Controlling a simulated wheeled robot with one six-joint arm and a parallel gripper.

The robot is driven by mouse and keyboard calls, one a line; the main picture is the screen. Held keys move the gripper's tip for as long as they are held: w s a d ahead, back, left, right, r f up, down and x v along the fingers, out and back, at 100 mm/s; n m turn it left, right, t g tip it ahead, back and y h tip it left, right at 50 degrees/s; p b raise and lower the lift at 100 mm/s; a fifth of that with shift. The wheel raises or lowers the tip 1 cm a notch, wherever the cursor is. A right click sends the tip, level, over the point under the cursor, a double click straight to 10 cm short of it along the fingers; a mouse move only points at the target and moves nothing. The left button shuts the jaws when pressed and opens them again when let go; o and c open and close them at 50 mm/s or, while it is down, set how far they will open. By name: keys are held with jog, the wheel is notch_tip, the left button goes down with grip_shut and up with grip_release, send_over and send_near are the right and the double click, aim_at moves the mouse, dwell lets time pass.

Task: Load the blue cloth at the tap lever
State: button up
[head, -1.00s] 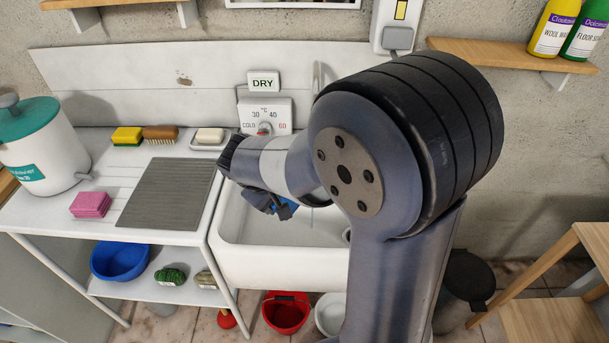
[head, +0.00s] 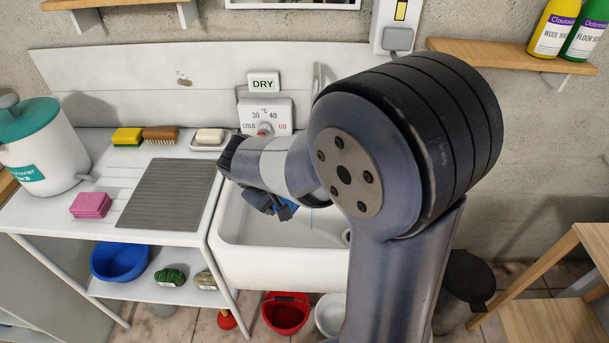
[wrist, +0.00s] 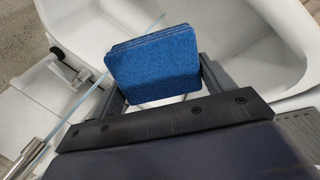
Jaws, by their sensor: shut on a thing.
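The blue cloth (wrist: 152,68) is a flat stack of several layers with rounded corners. My gripper (wrist: 163,88) is shut on it, with one finger at each side edge in the wrist view. In the head view my gripper (head: 268,204) is over the left part of the white sink (head: 270,262), and only a small bit of the cloth (head: 286,212) shows. The tap's dial plate (head: 277,112) is on the back wall, marked COLD, 30, 40 and 60, with a reddish pointer. My arm hides part of the tap. A metal rod-like part (wrist: 27,160) shows in the wrist view, with a pale translucent streak (wrist: 92,88) running from it behind the cloth.
A DRY sign (head: 263,83) is above the dial. The ribbed grey mat (head: 168,194), soap dish (head: 210,140), brush (head: 160,134), sponge (head: 127,137) and pink cloths (head: 91,205) are on the left counter. A red bucket (head: 286,313) stands below the sink.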

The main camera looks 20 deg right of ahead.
jog(key=s+a+r+p, duration=0.2)
jog(key=s+a+r, duration=0.1)
jog(key=r, duration=0.1)
jog(key=shift+s+a, duration=0.25)
jog(key=shift+s, duration=0.05)
dwell(0.9)
